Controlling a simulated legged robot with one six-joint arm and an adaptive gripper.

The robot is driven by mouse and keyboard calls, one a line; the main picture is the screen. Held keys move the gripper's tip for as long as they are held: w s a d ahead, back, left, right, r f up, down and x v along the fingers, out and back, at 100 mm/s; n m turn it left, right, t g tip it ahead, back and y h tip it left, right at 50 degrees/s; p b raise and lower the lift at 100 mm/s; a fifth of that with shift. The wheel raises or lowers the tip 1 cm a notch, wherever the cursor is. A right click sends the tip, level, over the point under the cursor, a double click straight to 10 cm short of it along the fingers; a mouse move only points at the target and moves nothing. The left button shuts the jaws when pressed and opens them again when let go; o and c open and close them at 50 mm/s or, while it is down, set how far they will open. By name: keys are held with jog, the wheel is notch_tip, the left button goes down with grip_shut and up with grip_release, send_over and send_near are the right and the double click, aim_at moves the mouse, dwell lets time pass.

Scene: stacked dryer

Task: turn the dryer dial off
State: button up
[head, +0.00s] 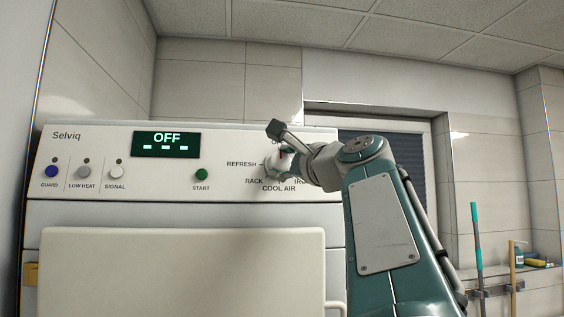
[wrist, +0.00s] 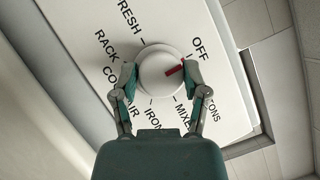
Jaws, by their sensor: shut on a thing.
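The dial (wrist: 158,72) is a round white knob with a red pointer mark, on the dryer's white control panel (wrist: 85,50). In the wrist view the red mark points right and slightly up, toward the side of the OFF label (wrist: 199,48). My gripper (wrist: 158,77) is shut on the dial, one finger on each side. The right finger is close to the red mark's outer end. In the head view the gripper (head: 277,158) covers much of the dial (head: 270,168) and some labels around it. The panel's display (head: 165,143) reads OFF with dashes below.
A green START button (head: 201,175) is left of the dial. GUARD (head: 51,171), LOW HEAT (head: 84,172) and SIGNAL (head: 117,172) buttons are farther left. A pale door panel (head: 180,270) is below. Long-handled tools (head: 477,245) stand by the wall at right.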

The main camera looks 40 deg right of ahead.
jog(key=o, duration=1.2)
jog(key=shift+w+d+f, duration=0.2)
jog(key=shift+w+f, duration=0.1)
jog(key=shift+w, duration=0.05)
jog(key=shift+c, duration=0.2)
jog(key=shift+s+r, duration=0.1)
jog(key=shift+r, duration=0.1)
jog(key=shift+s+a, duration=0.1)
jog(key=shift+s, duration=0.1)
jog(key=s+a+f, duration=0.1)
jog(key=s+f, duration=0.1)
jog(key=s, duration=0.9)
jog(key=shift+s, duration=0.2)
